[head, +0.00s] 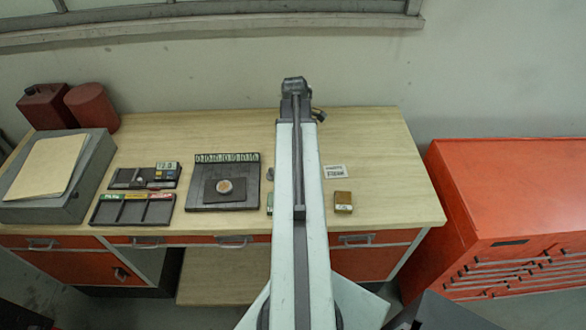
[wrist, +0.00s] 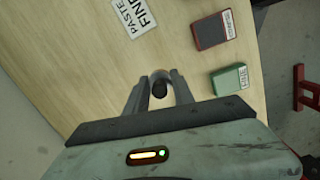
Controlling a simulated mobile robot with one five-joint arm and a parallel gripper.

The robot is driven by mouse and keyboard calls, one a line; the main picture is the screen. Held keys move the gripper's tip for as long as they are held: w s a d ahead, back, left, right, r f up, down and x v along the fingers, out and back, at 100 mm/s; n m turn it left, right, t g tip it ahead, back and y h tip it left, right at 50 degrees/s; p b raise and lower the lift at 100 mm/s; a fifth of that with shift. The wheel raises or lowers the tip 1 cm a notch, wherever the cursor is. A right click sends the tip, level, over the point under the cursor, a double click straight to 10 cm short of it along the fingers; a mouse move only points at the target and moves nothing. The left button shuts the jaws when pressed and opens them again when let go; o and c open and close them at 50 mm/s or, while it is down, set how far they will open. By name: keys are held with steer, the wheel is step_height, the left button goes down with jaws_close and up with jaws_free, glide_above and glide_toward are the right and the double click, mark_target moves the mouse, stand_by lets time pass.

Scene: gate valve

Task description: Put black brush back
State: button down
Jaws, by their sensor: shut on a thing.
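My gripper (wrist: 160,76) is shut in the wrist view on a small dark, round-ended thing, seen end-on between the fingers. It looks like the black brush (wrist: 159,89), but most of it is hidden. In the head view my arm reaches straight out over the workbench, and its far end is near the bench's back edge by the wall. The fingers and the held thing cannot be made out clearly there. No clear resting place for the brush can be told.
Left of my arm are a dark plate (head: 190,197), a tray (head: 132,210) and a grey case (head: 75,200). An orange cabinet (head: 480,170) stands right.

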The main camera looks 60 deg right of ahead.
step_height(320, 180, down, 11)
steer(key=b, duration=1.1)
steer(key=shift+a+r, duration=0.1)
steer(key=c, duration=1.1)
jaws_free()
steer(key=shift+a, duration=0.1)
steer(key=r+p, duration=0.3)
steer(key=w+r+p, duration=0.1)
steer(key=r+p, duration=0.1)
steer(key=p, duration=0.1)
steer(key=r+p, duration=0.3)
steer(key=shift+w+r, duration=0.2)
steer(key=shift+r, duration=0.15)
steer(key=shift+f, duration=0.1)
